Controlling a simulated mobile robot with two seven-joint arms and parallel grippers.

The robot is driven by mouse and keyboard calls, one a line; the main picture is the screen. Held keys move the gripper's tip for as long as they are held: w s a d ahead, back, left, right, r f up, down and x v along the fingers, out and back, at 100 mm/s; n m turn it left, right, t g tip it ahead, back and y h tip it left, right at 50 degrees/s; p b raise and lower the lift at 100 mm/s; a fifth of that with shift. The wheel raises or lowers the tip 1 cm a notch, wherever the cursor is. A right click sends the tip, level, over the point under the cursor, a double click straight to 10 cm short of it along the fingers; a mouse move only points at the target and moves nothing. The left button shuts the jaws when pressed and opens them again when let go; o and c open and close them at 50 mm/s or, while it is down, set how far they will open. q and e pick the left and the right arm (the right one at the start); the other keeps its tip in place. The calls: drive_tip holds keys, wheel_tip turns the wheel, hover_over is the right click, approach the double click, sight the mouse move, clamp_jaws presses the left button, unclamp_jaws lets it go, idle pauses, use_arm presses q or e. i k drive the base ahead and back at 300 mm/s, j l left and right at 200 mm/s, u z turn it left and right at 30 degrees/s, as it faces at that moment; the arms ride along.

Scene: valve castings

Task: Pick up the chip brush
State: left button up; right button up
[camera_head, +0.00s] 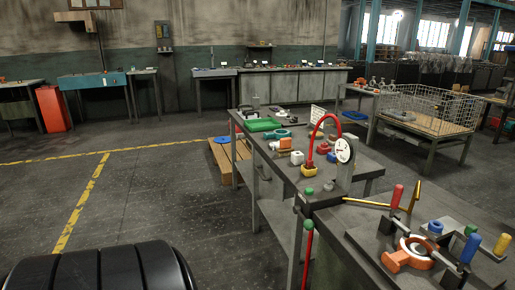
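I cannot make out a chip brush for certain in the head view. Small items stand on the long grey workbench (345,166) at the middle right, among them a small orange and pale block (291,144) that is too small to identify. Neither of my grippers is in view.
A pressure gauge (344,150) and a red curved hose (325,119) stand on the bench. An orange valve casting (406,255) sits in a fixture at the near right. A wire basket (430,105) stands behind. The floor (150,205) at the left is mostly clear.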

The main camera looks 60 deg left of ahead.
sight(285, 149)
drive_tip(key=u, duration=1.75)
